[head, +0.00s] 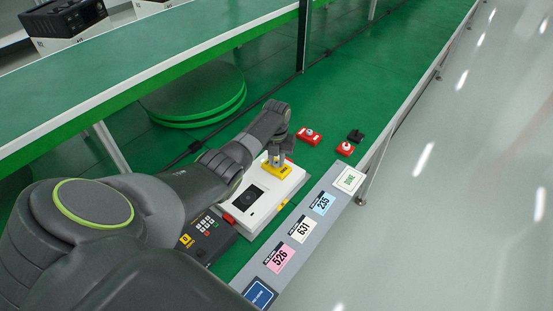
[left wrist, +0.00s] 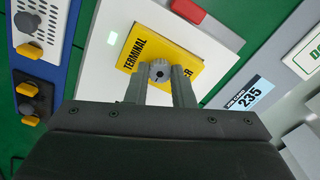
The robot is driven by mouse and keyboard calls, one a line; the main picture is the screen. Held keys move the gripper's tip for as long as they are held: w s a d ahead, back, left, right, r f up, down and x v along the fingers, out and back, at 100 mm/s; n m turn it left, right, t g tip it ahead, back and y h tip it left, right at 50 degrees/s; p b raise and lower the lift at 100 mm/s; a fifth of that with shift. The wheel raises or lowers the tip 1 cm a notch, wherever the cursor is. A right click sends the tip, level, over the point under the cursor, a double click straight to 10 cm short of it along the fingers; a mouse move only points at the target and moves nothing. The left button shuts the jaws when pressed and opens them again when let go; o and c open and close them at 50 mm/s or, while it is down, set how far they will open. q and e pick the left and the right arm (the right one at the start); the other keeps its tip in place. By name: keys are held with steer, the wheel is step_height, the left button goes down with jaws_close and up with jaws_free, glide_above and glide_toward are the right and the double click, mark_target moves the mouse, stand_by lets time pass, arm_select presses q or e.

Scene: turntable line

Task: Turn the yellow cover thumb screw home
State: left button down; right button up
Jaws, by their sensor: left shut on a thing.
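The yellow terminal cover (head: 276,170) lies on top of a white device (head: 247,214) on the green bench. In the left wrist view the cover (left wrist: 141,49) reads "TERMINAL" and has a round grey thumb screw (left wrist: 159,69) with a dark centre. My left gripper (head: 281,151) is over the cover; in the left wrist view its two fingers (left wrist: 160,80) are shut on the thumb screw, one on each side. How deep the screw sits cannot be told. My right gripper is not in view.
A dark keypad unit (head: 207,236) stands beside the white device. Two red blocks (head: 309,137) (head: 345,148) with knobs and a small black piece (head: 355,136) lie beyond it. A grey strip with numbered cards (head: 301,229) runs along the front edge. Green discs (head: 200,95) sit behind.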

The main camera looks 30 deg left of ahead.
mark_target(277, 163)
arm_select(q)
steer(key=shift+w+r, duration=0.3)
steer(key=shift+r, duration=0.05)
steer(key=c, duration=1.6)
jaws_free()
steer(key=o, duration=0.4)
steer(key=shift+s+f, duration=0.2)
steer(key=shift+s, duration=0.05)
steer(key=shift+c, duration=0.2)
steer(key=shift+r, duration=0.55)
step_height(277, 163, up, 16)
steer(key=b, duration=0.1)
steer(key=shift+r, duration=0.2)
steer(key=shift+f, duration=0.1)
